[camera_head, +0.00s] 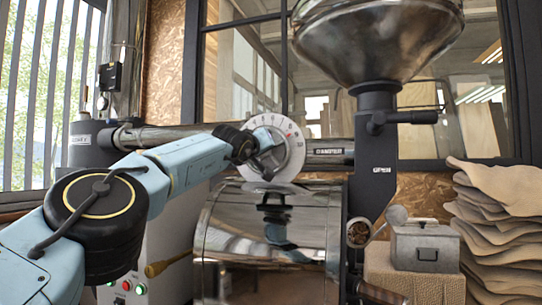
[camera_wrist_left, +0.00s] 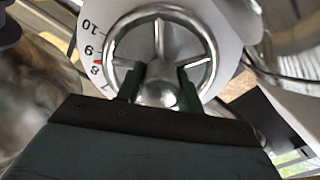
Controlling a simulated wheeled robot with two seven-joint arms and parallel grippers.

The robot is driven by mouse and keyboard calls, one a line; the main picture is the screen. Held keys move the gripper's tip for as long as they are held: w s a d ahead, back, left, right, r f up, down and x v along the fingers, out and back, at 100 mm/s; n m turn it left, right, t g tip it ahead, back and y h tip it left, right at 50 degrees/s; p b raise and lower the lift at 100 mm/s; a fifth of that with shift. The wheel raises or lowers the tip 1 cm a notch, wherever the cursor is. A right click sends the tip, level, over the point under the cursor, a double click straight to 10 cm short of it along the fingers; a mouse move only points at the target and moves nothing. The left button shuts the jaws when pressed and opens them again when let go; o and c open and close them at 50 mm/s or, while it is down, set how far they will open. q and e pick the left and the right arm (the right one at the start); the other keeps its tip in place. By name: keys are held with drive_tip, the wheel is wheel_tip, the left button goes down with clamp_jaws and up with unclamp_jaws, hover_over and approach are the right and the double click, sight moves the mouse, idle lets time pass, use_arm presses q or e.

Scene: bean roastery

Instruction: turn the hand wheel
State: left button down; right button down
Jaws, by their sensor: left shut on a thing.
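The hand wheel (camera_wrist_left: 204,47) is a shiny metal ring with spokes in front of a white numbered dial (camera_wrist_left: 91,38). In the left wrist view, a red mark sits on the dial between 9 and 8. My left gripper (camera_wrist_left: 161,88) is shut on the wheel's rounded metal hub, with one dark green finger on each side. In the head view, my left arm reaches in from the left to the dial (camera_head: 298,141), and my wrist hides much of the wheel. My right gripper does not show.
A polished metal drum (camera_head: 312,225) lies below the dial, and a large steel hopper (camera_head: 375,35) hangs above right. A grey box (camera_head: 426,247) and stacked sacks (camera_head: 497,220) stand at the right. A panel with buttons (camera_head: 126,286) is at the lower left.

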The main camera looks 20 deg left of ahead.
use_arm(q)
drive_tip(key=shift+d+f+m, duration=0.1)
drive_tip(key=shift+f+m, duration=0.2)
drive_tip(key=shift+m, duration=0.3)
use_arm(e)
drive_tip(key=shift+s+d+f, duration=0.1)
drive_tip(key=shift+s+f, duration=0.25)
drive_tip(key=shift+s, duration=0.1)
